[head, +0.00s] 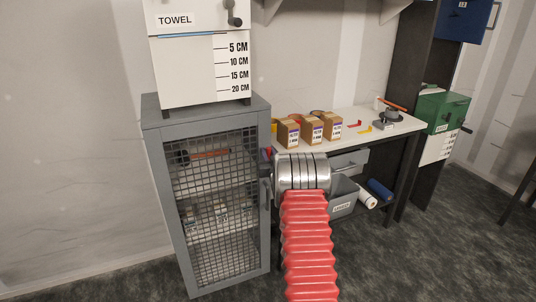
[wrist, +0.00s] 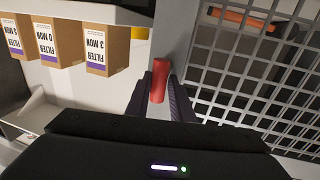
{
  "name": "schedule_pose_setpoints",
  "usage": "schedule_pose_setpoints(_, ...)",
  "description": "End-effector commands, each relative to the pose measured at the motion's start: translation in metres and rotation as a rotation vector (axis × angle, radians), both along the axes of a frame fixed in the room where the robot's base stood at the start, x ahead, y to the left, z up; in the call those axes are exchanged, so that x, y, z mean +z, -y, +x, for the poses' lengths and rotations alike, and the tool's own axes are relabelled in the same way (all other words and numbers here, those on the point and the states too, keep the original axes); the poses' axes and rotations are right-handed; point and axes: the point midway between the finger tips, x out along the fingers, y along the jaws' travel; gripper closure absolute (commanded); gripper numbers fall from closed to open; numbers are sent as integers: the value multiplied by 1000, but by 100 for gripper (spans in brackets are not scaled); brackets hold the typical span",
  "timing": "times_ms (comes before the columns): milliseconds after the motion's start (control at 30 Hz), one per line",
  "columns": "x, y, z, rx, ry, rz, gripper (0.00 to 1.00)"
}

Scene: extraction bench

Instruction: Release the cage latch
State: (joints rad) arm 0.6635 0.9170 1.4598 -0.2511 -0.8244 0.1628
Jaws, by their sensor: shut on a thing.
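The cage (head: 216,215) is a grey cabinet with a mesh door, standing at left centre in the head view. Its mesh (wrist: 262,70) fills the right of the wrist view. The cage latch shows in the wrist view as a red handle (wrist: 159,80) beside the door's edge. My gripper (wrist: 165,92) is shut on this red handle, with a dark finger on each side of it. In the head view my wrist covers much of the cage's right side, and the grip is mostly hidden. The mesh door looks closed.
A towel dispenser (head: 200,55) stands on the cage. Right of the cage is a white bench (head: 350,140) with several filter boxes (head: 311,131); boxes (wrist: 100,50) also show in the wrist view. An orange-handled tool (head: 210,154) lies inside the cage. Open floor lies in front.

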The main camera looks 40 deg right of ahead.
Motion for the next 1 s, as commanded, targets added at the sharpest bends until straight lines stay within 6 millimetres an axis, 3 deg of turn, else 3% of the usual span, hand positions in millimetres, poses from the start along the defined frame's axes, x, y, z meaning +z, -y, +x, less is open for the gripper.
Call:
schedule_pose_setpoints(467,-2,-1,0,-4,-62,-207,100)
schedule_pose_setpoints(1000,-7,-8,2,-4,-203,-686,100)
